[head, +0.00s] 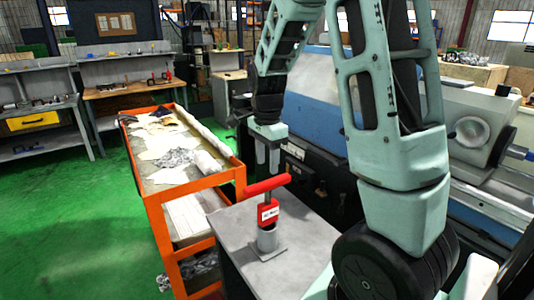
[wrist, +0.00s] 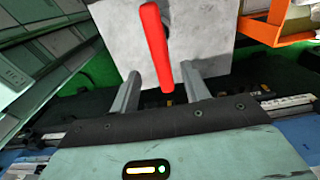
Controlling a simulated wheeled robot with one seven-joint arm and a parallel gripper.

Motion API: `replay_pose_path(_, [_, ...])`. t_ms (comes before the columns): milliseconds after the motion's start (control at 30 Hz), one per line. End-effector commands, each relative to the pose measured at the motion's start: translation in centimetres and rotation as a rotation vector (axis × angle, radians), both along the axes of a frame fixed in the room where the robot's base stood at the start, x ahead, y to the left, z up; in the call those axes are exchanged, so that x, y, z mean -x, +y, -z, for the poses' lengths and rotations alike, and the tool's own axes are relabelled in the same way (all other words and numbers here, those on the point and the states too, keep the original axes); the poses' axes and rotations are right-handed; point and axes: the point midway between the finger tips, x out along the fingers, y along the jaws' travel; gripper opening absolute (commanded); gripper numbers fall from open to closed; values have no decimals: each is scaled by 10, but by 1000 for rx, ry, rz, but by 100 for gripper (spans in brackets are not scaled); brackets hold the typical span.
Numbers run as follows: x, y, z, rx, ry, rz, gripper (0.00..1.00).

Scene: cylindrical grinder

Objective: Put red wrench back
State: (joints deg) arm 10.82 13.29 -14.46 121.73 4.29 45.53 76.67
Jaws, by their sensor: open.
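The red wrench stands upright in the head view, its red T-shaped handle (head: 267,185) on top of a shaft with a red labelled collar (head: 268,213). Its lower end is in a grey cup-like holder (head: 267,239) on a grey tabletop (head: 236,238). My gripper (head: 267,170) is open just above and behind the handle, fingers pointing down. In the wrist view, the red handle (wrist: 154,45) reaches towards the space between the open fingers (wrist: 163,85). I cannot tell from these views whether the fingers touch it. The shaft is mostly hidden in the wrist view.
An orange cart (head: 157,205) with rags and papers stands left of the grey tabletop. The blue and grey grinder (head: 312,118) is behind and right of my arm. Workbenches (head: 125,90) line the back left. The green floor (head: 70,215) at left is clear.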

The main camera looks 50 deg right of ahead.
Motion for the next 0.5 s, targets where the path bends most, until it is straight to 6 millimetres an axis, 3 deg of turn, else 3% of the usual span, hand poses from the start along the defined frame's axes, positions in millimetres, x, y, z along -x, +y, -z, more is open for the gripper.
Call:
replay_pose_path(133, [-1, 0, -19, 0, -2, -2, 46])
replay_pose_path(367, [0, 1, -28, 0, 1, -2, 46])
replay_pose_path(467, [-2, 17, -27, -8, -3, -79, 46])
replay_pose_path(500, [-3, 33, -26, -13, -6, -156, 46])
